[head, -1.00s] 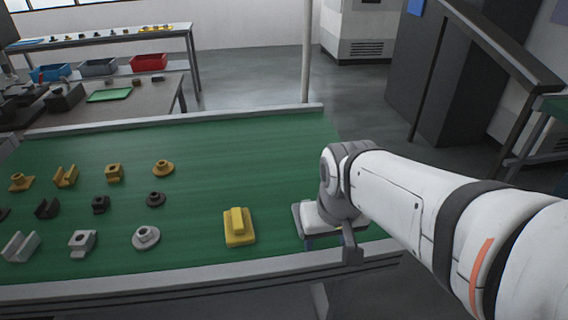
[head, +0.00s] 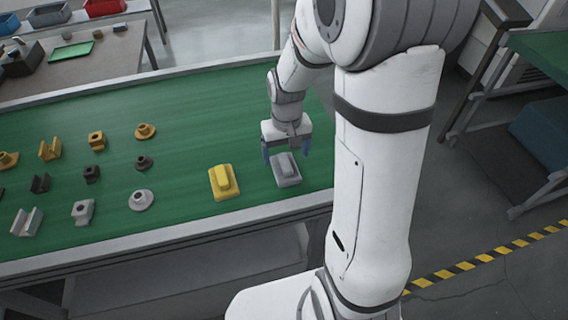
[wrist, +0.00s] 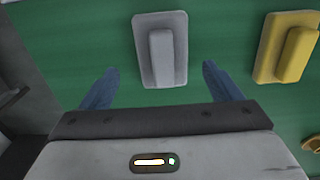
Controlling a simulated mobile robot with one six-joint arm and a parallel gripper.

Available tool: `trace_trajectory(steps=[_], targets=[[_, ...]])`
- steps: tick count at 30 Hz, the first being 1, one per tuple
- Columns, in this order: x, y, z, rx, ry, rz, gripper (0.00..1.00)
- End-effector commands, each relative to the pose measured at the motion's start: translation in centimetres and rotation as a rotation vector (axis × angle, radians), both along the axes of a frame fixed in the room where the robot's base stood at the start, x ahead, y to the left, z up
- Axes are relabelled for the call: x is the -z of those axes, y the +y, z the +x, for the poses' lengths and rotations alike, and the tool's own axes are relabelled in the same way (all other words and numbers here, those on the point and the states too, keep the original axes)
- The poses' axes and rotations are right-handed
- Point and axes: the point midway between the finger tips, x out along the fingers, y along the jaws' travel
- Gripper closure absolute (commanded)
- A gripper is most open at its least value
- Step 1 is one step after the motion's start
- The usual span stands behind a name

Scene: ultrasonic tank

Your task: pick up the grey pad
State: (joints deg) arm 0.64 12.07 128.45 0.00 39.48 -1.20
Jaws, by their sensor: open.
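The grey pad (head: 286,170) is a flat plate with a raised block on top. It lies on the green table near its right front part. My gripper (head: 286,153) is open and empty, pointing down just behind and above the pad in the head view. In the wrist view the grey pad (wrist: 160,50) lies ahead of my gripper (wrist: 158,85), roughly centred between the two blue fingertips. The fingers do not touch it as far as I can see.
A yellow pad (head: 224,182) of the same shape lies just left of the grey one. Several small yellow, dark and grey parts stand in rows further left on the green table (head: 190,100). The table's front edge is close to the pads.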

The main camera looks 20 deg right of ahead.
Motion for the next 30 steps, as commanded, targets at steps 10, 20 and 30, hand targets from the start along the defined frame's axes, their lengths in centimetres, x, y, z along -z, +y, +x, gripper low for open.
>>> trace_trajectory(steps=[10, 20, 30], targets=[[4.2, 0.4, -0.3, -0.001, 0.003, 0.000, 0.15], [4.5, 0.4, -0.3, -0.002, 0.000, 0.000, 0.20], [4.5, 0.4, -0.3, -0.003, 0.000, 0.000, 0.47]])
